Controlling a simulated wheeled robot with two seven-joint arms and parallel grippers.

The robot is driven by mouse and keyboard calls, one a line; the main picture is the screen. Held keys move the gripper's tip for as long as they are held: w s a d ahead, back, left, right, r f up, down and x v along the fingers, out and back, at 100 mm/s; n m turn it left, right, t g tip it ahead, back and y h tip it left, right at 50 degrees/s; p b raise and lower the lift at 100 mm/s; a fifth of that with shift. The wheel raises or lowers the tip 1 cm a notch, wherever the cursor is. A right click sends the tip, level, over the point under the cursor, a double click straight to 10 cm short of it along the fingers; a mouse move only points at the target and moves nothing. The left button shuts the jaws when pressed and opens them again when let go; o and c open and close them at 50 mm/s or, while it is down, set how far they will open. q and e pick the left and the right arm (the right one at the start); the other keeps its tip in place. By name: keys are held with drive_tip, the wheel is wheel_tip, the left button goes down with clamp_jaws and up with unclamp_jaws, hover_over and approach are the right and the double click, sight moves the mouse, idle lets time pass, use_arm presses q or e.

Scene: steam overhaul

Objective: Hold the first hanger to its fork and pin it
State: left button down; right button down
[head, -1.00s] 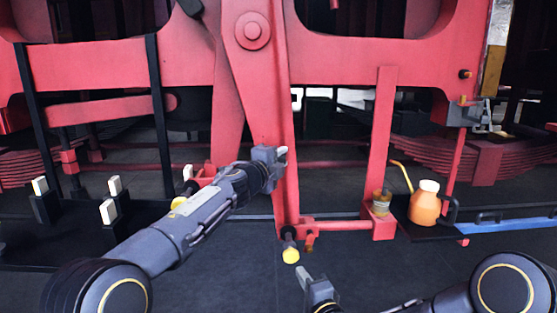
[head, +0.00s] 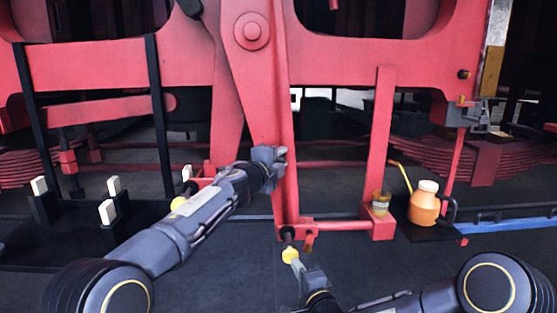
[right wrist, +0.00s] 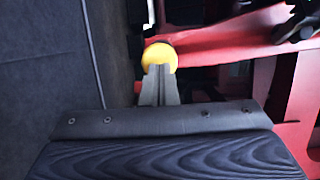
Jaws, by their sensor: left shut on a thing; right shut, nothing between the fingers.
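The red hanger (head: 285,195) is a long bar running down from the round boss at the top to the low cross rod. My left gripper (head: 280,154) is shut on its edge about halfway down; its fingertips are mostly hidden. The fork (head: 292,223) is at the hanger's foot, too small to make out in detail. A dark pin with a yellow knob (head: 289,255) sticks out there toward me. My right gripper (head: 296,264) is shut and empty, its fingertips at the knob. In the right wrist view the shut fingers (right wrist: 159,70) meet the yellow knob (right wrist: 159,54).
An orange bottle (head: 424,203) with a spout and a small yellowish jar (head: 381,203) stand at the right. A second red upright (head: 382,140) is beside the jar. Several white-topped blocks (head: 114,186) are on the left. The floor in front is clear.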

sight(295, 253)
use_arm(q)
drive_tip(key=shift+s+d+r, duration=0.25)
drive_tip(key=shift+d+r, duration=0.05)
drive_tip(key=shift+d, duration=0.15)
use_arm(e)
drive_tip(key=shift+w+a, duration=0.1)
drive_tip(key=shift+w, duration=2.9)
drive_tip(key=v, duration=0.7)
use_arm(q)
drive_tip(key=c, duration=1.4)
unclamp_jaws()
drive_tip(key=shift+c, duration=0.2)
drive_tip(key=o, duration=0.4)
drive_tip(key=shift+w+d+f, duration=0.1)
drive_tip(key=shift+d, duration=0.15)
drive_tip(key=shift+o, duration=0.2)
drive_tip(key=shift+w+a+f, duration=0.1)
drive_tip(key=shift+a, duration=0.15)
use_arm(e)
drive_tip(key=shift+f, duration=0.1)
